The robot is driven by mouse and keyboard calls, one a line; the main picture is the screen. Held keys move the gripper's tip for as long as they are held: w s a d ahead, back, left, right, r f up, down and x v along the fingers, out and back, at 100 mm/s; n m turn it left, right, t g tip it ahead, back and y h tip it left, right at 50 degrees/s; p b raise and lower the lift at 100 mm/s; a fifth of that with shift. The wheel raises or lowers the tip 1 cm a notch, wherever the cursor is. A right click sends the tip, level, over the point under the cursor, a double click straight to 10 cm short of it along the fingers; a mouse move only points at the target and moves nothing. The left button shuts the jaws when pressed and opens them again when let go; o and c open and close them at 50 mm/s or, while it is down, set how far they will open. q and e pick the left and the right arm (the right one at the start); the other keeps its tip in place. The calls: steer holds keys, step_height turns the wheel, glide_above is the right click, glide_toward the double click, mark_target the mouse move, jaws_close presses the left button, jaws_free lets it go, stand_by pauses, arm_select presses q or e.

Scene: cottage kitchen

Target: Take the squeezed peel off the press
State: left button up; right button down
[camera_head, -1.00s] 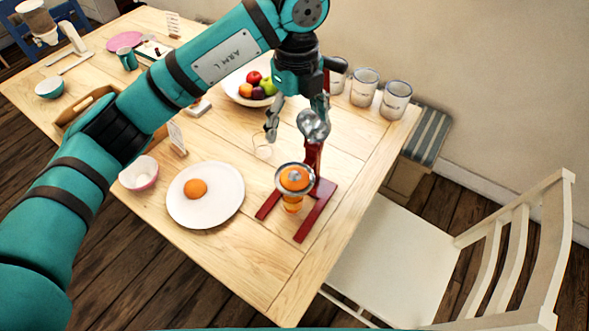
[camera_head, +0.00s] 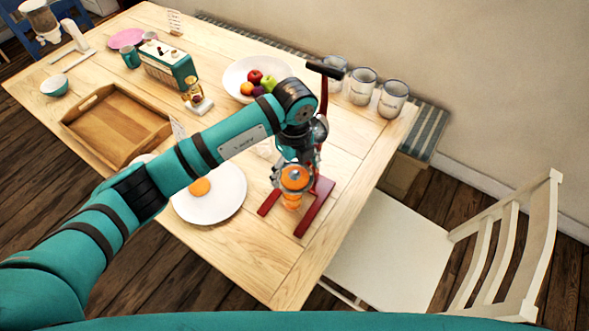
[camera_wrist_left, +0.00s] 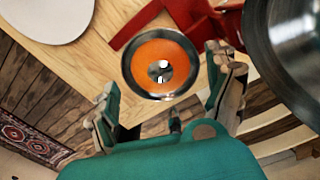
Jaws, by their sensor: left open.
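The red press (camera_head: 325,200) stands near the table's front right edge, its dark-handled lever (camera_head: 325,70) raised. The orange peel (camera_head: 294,179) sits in the press's round metal cup. In the left wrist view the peel (camera_wrist_left: 150,52) is a round orange disc with a shiny metal piece at its centre, inside the cup rim (camera_wrist_left: 127,75). My left gripper (camera_head: 296,168) is open at the peel, partly hidden by my own wrist. In the left wrist view its fingers (camera_wrist_left: 165,100) are apart, one on each side below the cup; contact cannot be told. My right gripper is in neither view.
A glass of orange juice (camera_head: 291,203) is under the cup. A white plate (camera_head: 225,208) with an orange piece (camera_head: 200,187) lies left of the press. A fruit bowl (camera_head: 233,79), white jars (camera_head: 392,99) and a wooden tray (camera_head: 100,140) stand farther back. A white chair (camera_head: 390,255) is at right.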

arm_select(q)
steer(key=shift+f, duration=0.55)
steer(key=shift+s, duration=0.1)
steer(key=c, duration=0.9)
